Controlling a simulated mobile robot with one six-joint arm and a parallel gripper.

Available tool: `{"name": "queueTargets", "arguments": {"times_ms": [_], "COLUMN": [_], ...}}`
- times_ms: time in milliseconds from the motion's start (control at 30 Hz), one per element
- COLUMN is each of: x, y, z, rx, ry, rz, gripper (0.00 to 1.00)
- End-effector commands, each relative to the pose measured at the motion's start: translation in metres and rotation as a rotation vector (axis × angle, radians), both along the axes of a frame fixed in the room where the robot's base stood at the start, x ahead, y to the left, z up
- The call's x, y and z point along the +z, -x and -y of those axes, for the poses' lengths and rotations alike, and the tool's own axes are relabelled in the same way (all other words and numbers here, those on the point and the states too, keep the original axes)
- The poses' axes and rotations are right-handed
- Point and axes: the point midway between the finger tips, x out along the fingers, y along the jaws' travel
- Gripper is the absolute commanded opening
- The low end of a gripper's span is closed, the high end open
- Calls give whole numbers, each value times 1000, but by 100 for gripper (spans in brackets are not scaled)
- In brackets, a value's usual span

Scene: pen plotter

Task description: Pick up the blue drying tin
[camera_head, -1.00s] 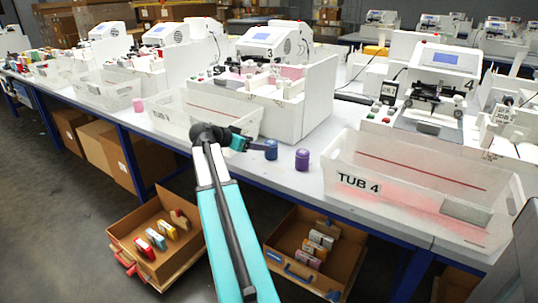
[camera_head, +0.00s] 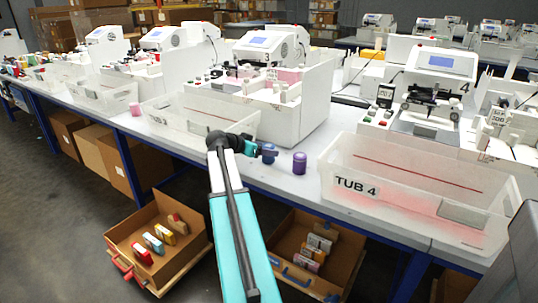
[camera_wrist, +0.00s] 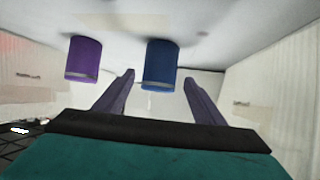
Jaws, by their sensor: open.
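The blue drying tin (camera_head: 268,153) stands on the white table between the two tubs, partly behind my gripper (camera_head: 254,149) in the head view. In the wrist view the blue tin (camera_wrist: 161,64) shows at the centre, just beyond and between the open fingertips of my gripper (camera_wrist: 158,76). The fingers are apart and hold nothing. I cannot tell whether the tin is inside the jaws or just ahead of them. A purple tin (camera_head: 300,163) stands close to the right of the blue one in the head view, and to its left in the wrist view (camera_wrist: 84,58).
Tub 4 (camera_head: 356,187), a translucent bin, stands right of the tins. Another translucent tub (camera_head: 215,117) stands to the left. A pink tin (camera_head: 135,109) sits farther left. Cardboard drawers (camera_head: 335,262) lie below the table's front edge.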

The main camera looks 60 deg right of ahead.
Motion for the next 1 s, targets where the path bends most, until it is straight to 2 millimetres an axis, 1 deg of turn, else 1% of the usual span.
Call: {"name": "queueTargets", "arguments": {"times_ms": [33,133,567,667,1000], "x": [-3,-5,-6,-9,-27], "y": [0,2,3,5,13], "z": [5,10,13,18,51], "rx": [-1,0,-1,-2,-2], "ry": [-1,0,0,0,0], "rz": [0,0,0,0,0], "gripper": [63,63,63,63,63]}}
